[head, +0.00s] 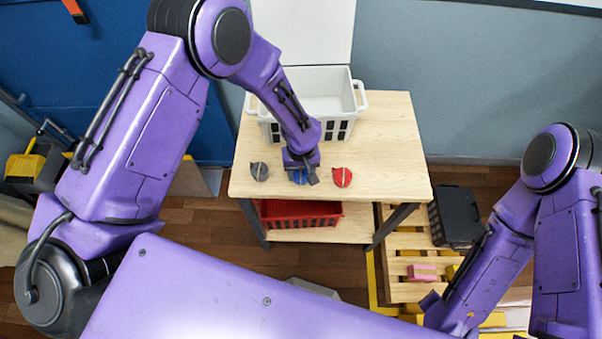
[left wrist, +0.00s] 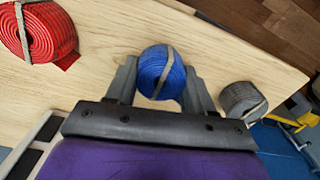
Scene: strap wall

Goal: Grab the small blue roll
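The small blue roll (left wrist: 160,72) has a pale strap around it and stands on the light wooden table. In the left wrist view it sits between the two fingers of my left gripper (left wrist: 160,78), which are spread to either side of it. I cannot tell whether the fingers touch it. In the head view the blue roll (head: 298,176) is mostly hidden under my left gripper (head: 303,174). My right arm is at the right of the head view, and its fingers cannot be made out.
A red roll (head: 342,177) and a grey roll (head: 259,171) flank the blue one on the table (head: 390,140). A white basket (head: 330,92) stands behind, and a red crate (head: 300,220) is on the shelf below. The table's right part is clear.

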